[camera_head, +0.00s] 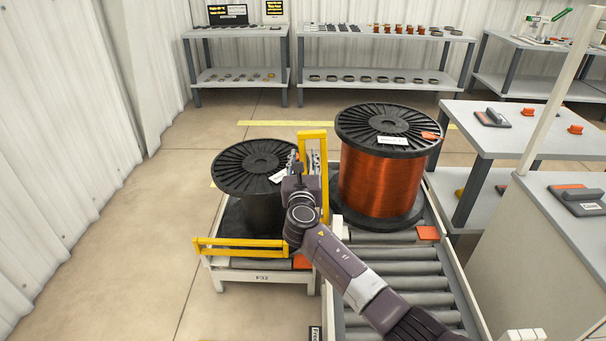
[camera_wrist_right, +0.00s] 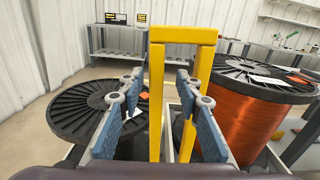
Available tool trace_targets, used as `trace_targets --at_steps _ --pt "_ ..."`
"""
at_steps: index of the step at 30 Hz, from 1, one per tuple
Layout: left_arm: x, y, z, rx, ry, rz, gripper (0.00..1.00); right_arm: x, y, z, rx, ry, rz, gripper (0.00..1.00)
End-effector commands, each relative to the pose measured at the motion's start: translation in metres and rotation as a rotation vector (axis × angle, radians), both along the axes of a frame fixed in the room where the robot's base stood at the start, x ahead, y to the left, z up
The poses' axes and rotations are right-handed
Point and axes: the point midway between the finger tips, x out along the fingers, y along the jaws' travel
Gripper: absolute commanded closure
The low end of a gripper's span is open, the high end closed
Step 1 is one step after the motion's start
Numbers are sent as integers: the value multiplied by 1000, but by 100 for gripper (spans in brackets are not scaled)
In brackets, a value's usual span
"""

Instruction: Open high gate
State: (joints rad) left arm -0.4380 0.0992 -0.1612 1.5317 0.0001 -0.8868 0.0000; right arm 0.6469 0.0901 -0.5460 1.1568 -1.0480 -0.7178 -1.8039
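The high gate, a tall yellow frame (camera_head: 313,135), stands upright between the black spool cart and the roller conveyor. It also shows in the right wrist view (camera_wrist_right: 182,36), straight ahead of my gripper. My right gripper (camera_head: 300,166) is at the gate's near side. In the right wrist view its blue-padded fingers (camera_wrist_right: 160,80) are spread apart. The gate's left post shows between them, and the right post is partly hidden behind the right finger. Contact with the gate cannot be told. My left gripper is not in view.
A black spool (camera_head: 252,168) sits on the cart left of the gate, with a low yellow gate (camera_head: 240,246) at its front. A copper wire spool (camera_head: 378,180) stands on the roller conveyor (camera_head: 400,268) at right. Floor at left is clear.

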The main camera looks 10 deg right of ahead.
Motion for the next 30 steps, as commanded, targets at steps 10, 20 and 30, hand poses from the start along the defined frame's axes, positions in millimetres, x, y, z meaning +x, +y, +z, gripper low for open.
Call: trace_targets --at_steps 10,20,30 --pt "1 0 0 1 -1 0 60 -53 13 -1 0 1 0 68" --pt "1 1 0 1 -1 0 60 -82 21 0 0 0 0 68" --pt "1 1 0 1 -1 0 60 -84 21 0 0 0 -1 68"
